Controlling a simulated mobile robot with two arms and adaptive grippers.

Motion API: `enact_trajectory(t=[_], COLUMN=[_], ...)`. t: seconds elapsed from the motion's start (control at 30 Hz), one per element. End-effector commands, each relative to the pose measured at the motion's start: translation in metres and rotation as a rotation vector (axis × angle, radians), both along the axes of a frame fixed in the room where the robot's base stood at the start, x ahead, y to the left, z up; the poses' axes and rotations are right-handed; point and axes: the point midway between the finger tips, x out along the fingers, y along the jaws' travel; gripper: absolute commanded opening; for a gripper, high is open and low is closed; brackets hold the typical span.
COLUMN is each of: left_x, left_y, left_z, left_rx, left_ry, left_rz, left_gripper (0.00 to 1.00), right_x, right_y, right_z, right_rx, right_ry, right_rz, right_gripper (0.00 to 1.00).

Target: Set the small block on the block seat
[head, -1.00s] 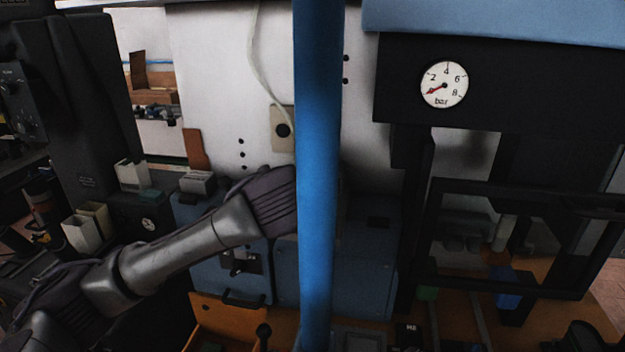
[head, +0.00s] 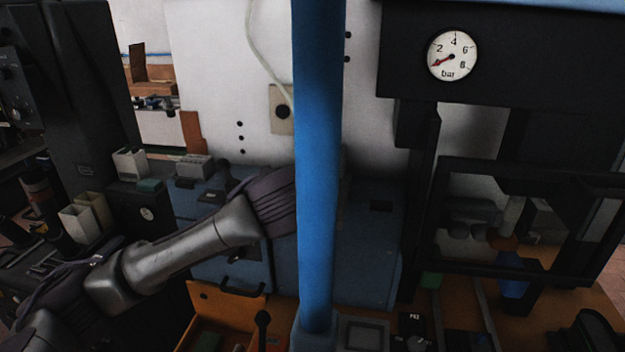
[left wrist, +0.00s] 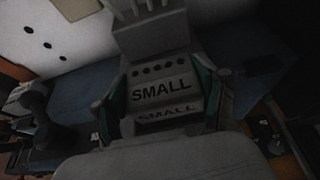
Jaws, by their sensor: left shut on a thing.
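The small block (left wrist: 165,88) is grey, marked SMALL, with a row of dark holes, in the middle of the left wrist view. My left gripper (left wrist: 160,110) is shut on it, with a green-edged finger on each side. In the head view my left arm reaches in from the left, and its hand end and the block are hidden behind the blue post. I cannot make out the block seat for certain. My right gripper is not in view.
The blue post (head: 318,170) stands upright in mid-view. A black press frame with a gauge (head: 452,55) and a guard window (head: 530,165) is at the right. Blue cabinets (head: 370,240) stand behind the post. An open orange box (head: 225,310) is at the lower left.

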Motion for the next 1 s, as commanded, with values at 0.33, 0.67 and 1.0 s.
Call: enact_trajectory(t=[0.33,0.67,1.0], left_x=[0.0002,0.0002,0.0001], left_y=[0.0002,0.0002,0.0001], left_z=[-0.0019,-0.0059,-0.0069], left_rx=[-0.001,-0.001,0.000], left_ry=[-0.003,-0.003,-0.002], left_rz=[0.000,0.000,0.000], left_gripper=[0.20,0.20,1.00], right_x=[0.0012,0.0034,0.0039], right_y=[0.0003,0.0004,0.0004], right_z=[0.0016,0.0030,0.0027], right_rx=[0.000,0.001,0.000], right_ry=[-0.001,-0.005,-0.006], right_rz=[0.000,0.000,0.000], right_gripper=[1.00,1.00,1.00])
